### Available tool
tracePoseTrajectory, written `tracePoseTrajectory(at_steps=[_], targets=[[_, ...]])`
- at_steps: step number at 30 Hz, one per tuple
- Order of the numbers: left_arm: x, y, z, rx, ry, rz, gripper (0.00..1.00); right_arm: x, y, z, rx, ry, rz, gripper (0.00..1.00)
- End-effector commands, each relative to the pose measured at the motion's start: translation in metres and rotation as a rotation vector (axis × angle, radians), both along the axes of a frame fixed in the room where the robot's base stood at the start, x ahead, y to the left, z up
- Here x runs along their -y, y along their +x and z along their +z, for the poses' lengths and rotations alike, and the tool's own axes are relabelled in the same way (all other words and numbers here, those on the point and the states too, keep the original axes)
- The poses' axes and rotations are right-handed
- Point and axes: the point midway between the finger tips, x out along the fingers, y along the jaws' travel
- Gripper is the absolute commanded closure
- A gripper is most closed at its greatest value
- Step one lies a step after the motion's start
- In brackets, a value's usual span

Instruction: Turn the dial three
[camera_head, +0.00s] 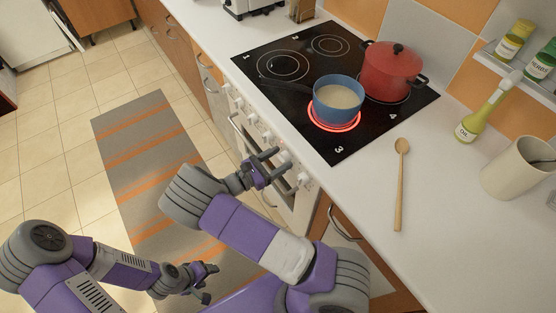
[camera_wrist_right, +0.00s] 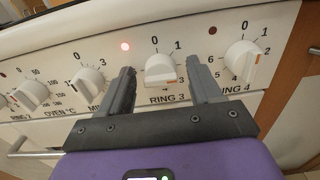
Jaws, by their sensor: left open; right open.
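In the head view my right gripper (camera_head: 281,166) is at the panel and partly hides the dials. My left gripper (camera_head: 208,282) is open and empty, low over the floor mat. The number 3 burner (camera_head: 334,119) glows red under a blue pot (camera_head: 325,103) with pale contents.
The RING 4 dial (camera_wrist_right: 241,62) is just right of my fingers, and another dial (camera_wrist_right: 88,82) is to their left. A red light (camera_wrist_right: 125,46) is lit. A red lidded pot (camera_head: 391,72) stands behind the blue pot. A wooden spoon (camera_head: 400,185) lies on the counter.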

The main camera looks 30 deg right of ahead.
Motion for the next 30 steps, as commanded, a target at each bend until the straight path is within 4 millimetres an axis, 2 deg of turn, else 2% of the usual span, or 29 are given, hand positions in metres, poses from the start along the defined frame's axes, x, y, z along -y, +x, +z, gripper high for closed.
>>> tracePoseTrajectory(at_steps=[8, 18, 19, 30], targets=[[0.000, 0.000, 0.000, 0.000, 0.000, 0.000, 0.41, 0.002, 0.000, 0.000, 0.000, 0.001, 0.000, 0.38], [0.000, 0.000, 0.000, 0.000, 0.000, 0.000, 0.41, 0.001, 0.000, 0.000, 0.000, 0.001, 0.000, 0.90], [0.000, 0.000, 0.000, 0.000, 0.000, 0.000, 0.41, 0.001, 0.000, 0.000, 0.000, 0.001, 0.000, 0.92], [0.000, 0.000, 0.012, 0.000, 0.000, 0.000, 0.41, 0.001, 0.000, 0.002, -0.074, -0.005, 0.000, 0.92]])
